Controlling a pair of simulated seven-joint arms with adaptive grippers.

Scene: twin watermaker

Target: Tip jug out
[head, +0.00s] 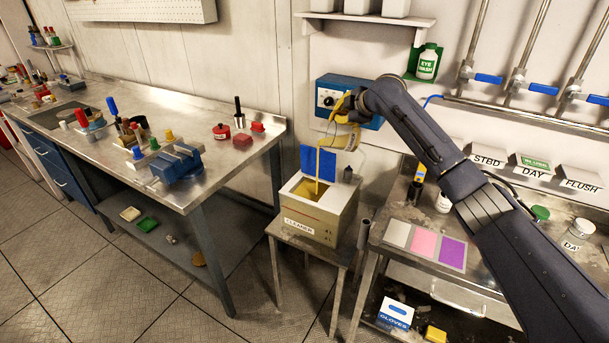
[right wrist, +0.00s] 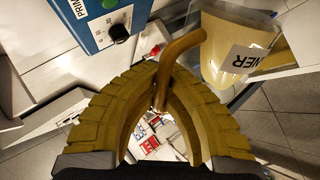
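My right gripper (head: 348,108) has yellow ridged fingers and is up beside the blue wall box. In the right wrist view its fingers (right wrist: 163,110) close around the brown handle of the jug (right wrist: 238,45). The jug is see-through, holds yellowish liquid and bears a label of which "NER" shows. In the head view the jug (head: 343,140) is tilted to the left, and a thin yellow stream runs down from its mouth into the open tank (head: 325,222) labelled CLEANER. The tank's blue lid (head: 319,161) stands raised at its back. My left gripper is not in view.
The tank stands on a small metal stand (head: 336,254). The blue control box (head: 331,93) on the wall is close to my right gripper. A steel workbench (head: 195,125) with tools is at left; a bench with coloured pads (head: 424,243) is at right.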

